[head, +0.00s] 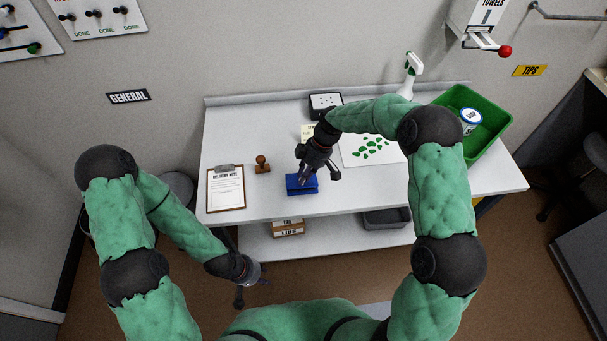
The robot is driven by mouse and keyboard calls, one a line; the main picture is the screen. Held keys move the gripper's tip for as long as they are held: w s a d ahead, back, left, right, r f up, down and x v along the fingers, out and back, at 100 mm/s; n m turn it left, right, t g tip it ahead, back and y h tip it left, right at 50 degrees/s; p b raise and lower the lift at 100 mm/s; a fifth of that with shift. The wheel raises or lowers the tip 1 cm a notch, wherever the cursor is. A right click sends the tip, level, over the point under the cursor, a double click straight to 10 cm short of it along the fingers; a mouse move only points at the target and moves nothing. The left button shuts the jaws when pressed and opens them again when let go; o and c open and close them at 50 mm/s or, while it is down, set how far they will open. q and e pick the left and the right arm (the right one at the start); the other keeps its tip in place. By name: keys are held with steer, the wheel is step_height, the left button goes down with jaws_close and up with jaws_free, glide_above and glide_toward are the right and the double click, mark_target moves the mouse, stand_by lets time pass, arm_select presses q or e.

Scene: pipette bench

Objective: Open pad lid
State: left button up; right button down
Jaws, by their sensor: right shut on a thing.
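The ink pad (301,190) is a small blue box on the white bench, near its front edge and left of the middle. My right gripper (305,179) is over the pad, shut on its top part, which I take to be the lid. The fingers hide some of the pad, and I cannot tell how far the lid is raised. My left gripper (251,275) hangs low in front of the bench, away from the pad. Its fingers are too small and dark to read.
A wooden stamp (262,164) and a clipboard (226,188) lie left of the pad. A white sheet with green shapes (370,147), a spray bottle (411,72) and a green crate (490,128) are to the right. A small box (289,229) stands on the lower shelf.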

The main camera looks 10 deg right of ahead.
steer(key=shift+w+a+r+g+p, duration=0.2)
steer(key=shift+w+r+g+p, duration=0.3)
steer(key=shift+g, duration=0.4)
steer(key=shift+w+r+m+g+p, duration=0.1)
steer(key=shift+w+m+g+p, duration=0.3)
steer(key=shift+g, duration=0.4)
steer(key=shift+w, duration=0.15)
